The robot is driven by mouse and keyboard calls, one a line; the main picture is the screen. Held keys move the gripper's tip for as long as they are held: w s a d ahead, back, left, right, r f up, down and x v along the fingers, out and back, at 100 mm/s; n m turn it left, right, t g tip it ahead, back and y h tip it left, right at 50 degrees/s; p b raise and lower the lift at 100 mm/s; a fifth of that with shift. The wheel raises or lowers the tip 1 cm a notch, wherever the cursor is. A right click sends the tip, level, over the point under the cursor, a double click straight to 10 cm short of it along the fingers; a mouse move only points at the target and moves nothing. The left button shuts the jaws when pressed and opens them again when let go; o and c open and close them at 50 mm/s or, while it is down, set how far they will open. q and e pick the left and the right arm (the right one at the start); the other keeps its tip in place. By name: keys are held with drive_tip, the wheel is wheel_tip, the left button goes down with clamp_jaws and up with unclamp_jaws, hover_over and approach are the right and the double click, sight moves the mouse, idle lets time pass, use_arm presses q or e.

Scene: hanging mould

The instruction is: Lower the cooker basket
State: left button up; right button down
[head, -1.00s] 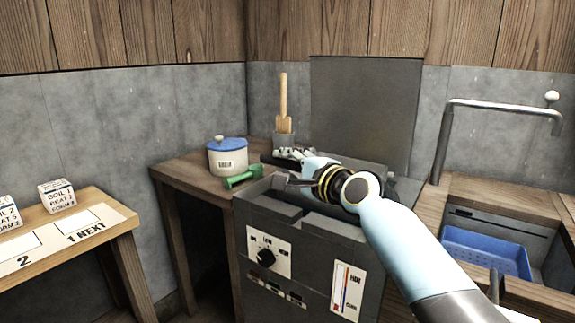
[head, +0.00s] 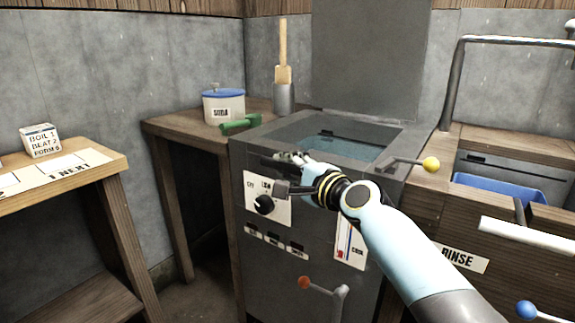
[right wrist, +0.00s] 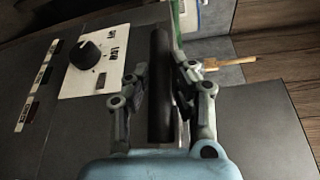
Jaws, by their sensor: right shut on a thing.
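The dark grey cooker (head: 310,240) stands in the middle of the head view, its square well open with blue-green water (head: 335,146) inside. I cannot clearly tell the basket apart in the well. My right gripper (head: 280,172) is at the cooker's upper front, just above the dial. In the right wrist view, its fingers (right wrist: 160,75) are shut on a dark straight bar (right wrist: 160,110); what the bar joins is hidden. My left gripper is not in view.
A dial (head: 264,204) is on the cooker front. A green handle (head: 240,123) lies at the left rim. A soda pot (head: 223,106) stands on the left counter.

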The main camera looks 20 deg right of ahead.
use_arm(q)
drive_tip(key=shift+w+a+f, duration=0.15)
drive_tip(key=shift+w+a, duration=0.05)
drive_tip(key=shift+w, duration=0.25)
use_arm(e)
drive_tip(key=shift+f, duration=0.35)
drive_tip(key=shift+s, duration=0.1)
drive_tip(key=c, duration=1.2)
unclamp_jaws()
drive_tip(key=shift+f, duration=0.1)
drive_tip(key=shift+o, duration=0.2)
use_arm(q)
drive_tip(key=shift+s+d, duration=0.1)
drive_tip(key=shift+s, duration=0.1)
use_arm(e)
drive_tip(key=v, duration=1.2)
